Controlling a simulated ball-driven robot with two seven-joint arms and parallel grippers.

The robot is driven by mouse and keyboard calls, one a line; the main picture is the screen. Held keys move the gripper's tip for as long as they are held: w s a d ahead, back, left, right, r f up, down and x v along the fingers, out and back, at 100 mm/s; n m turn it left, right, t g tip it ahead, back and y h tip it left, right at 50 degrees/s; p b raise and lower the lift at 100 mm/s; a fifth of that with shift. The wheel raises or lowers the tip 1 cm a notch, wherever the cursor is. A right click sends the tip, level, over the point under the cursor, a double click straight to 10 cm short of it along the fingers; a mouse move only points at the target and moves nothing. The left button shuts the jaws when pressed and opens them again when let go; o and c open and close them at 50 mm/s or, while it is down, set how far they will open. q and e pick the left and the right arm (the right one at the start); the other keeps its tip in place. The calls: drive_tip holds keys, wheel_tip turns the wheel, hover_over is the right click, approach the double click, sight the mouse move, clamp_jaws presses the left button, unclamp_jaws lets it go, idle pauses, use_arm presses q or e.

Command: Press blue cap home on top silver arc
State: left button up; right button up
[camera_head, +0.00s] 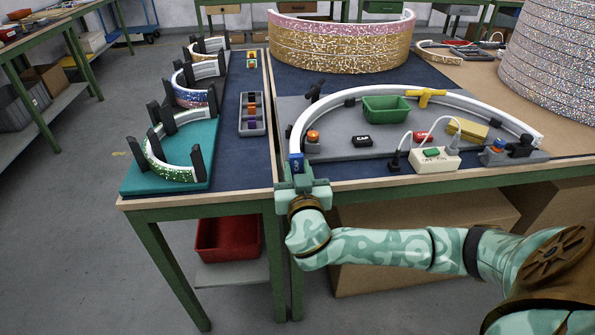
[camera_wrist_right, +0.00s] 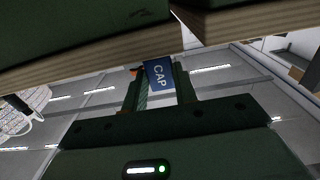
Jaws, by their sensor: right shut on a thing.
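The silver arc (camera_head: 345,98) lies curved on a grey board on the right table, its left end near the table's front edge. My right gripper (camera_head: 297,172) is at that left end, shut on the blue cap (camera_head: 297,164). The blue cap, lettered CAP, also shows in the right wrist view (camera_wrist_right: 159,75) between the two fingers (camera_wrist_right: 160,88). The cap is at or just in front of the arc's end; I cannot tell whether it is seated. My left gripper is out of view.
A red bin (camera_head: 228,240) is below.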

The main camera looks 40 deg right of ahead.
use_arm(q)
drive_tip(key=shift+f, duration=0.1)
use_arm(e)
drive_tip(key=shift+w+d, duration=0.2)
drive_tip(key=shift+w, duration=0.15)
drive_tip(key=o, duration=1.5)
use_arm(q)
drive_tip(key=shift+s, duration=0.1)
use_arm(e)
drive_tip(key=shift+p+v, duration=0.55)
drive_tip(key=shift+v, duration=0.8)
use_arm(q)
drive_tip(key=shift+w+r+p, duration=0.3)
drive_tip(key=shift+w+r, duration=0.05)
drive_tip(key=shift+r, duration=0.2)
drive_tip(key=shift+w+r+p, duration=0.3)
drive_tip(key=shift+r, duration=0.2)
use_arm(e)
drive_tip(key=v, duration=0.4)
drive_tip(key=shift+s, duration=0.15)
